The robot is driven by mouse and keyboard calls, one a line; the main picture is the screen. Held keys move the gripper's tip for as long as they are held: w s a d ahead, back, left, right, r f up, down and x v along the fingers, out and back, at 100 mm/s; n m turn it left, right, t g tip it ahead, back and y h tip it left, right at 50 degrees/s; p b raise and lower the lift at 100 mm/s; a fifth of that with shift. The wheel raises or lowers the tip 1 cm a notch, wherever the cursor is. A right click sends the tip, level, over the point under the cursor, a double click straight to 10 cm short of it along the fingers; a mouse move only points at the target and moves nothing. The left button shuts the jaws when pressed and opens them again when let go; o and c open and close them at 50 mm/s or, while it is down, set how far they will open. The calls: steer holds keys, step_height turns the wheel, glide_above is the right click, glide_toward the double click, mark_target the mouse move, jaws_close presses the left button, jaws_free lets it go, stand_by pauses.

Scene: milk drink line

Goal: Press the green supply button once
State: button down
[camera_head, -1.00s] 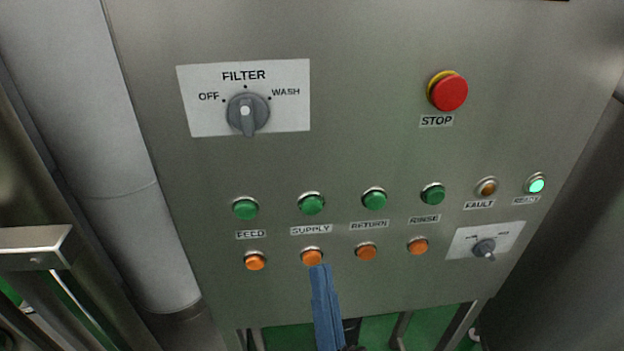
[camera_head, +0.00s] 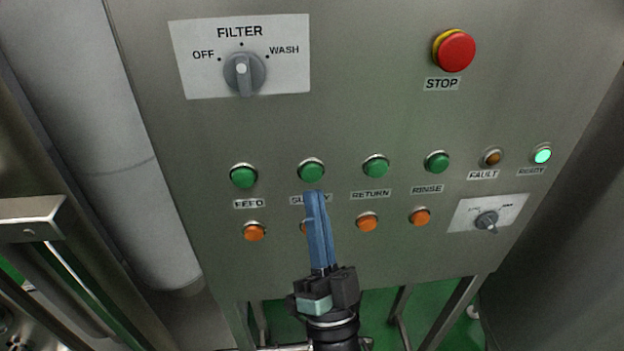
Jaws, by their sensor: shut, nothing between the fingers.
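The green supply button (camera_head: 311,171) is on the steel control panel (camera_head: 370,120), in the row of green buttons, second from the left. Its SUPPLY label (camera_head: 298,200) is just below it and partly hidden by my fingers. My gripper (camera_head: 315,193), with long blue fingers, is shut and empty. Its tips show just below the green supply button in the picture. The gap in depth between the tips and the panel is hard to tell. The orange button under the label (camera_head: 303,227) is mostly hidden behind my fingers.
Green feed (camera_head: 243,176), return (camera_head: 376,166) and rinse (camera_head: 437,162) buttons flank it. Orange buttons sit below. A red stop button (camera_head: 455,50) is at upper right, and the filter knob (camera_head: 243,72) is at upper left. The READY lamp (camera_head: 542,154) glows green.

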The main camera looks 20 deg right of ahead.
mark_target(307, 153)
steer(key=shift+w+d+b, duration=0.25)
steer(key=shift+w+b, duration=0.05)
steer(key=shift+w, duration=0.55)
stand_by(1.5)
steer(key=shift+w+d+b, duration=0.15)
steer(key=shift+w+b, duration=0.15)
steer(key=shift+w, duration=0.1)
steer(key=shift+w+d+b, duration=0.1)
steer(key=shift+w+b, duration=0.25)
steer(key=shift+w, duration=0.05)
stand_by(0.6)
steer(key=shift+s, duration=0.15)
steer(key=shift+s+a+p, duration=0.25)
steer(key=shift+s+p, duration=0.05)
steer(key=shift+s, duration=0.35)
steer(key=shift+s+a+p, duration=0.25)
steer(key=shift+s, duration=0.55)
steer(key=shift+s+a+p, duration=0.2)
steer(key=shift+s, duration=0.65)
steer(key=shift+s+a+p, duration=0.25)
steer(key=shift+s, duration=0.55)
steer(key=shift+w, duration=0.1)
